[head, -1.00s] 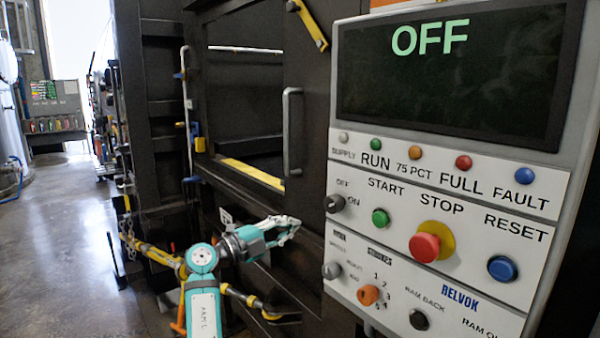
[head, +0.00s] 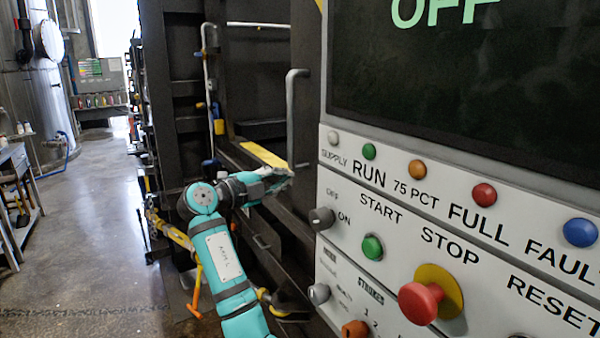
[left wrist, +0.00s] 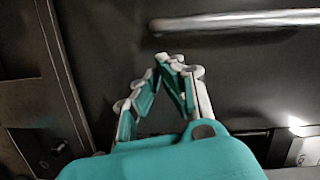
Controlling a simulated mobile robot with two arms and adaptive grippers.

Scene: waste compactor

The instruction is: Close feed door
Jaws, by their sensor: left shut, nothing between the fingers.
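The feed door is the dark panel (head: 307,75) beside the compactor opening (head: 250,80), which stands uncovered to its left. A vertical grey bar handle (head: 291,118) is fixed to the door. My left gripper (head: 288,175) is shut and empty, near the handle's lower end in the head view. In the left wrist view the fingers (left wrist: 172,60) meet at their tips in front of a dark surface. The handle (left wrist: 240,22) crosses the top of that view, apart from the fingers. My right gripper is not in view.
The grey control panel (head: 345,188) stands close on the right, with a red stop button (head: 421,302) and a screen reading OFF. A yellow strip (head: 264,155) lines the opening's lower edge. Open floor (head: 85,230) lies to the left.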

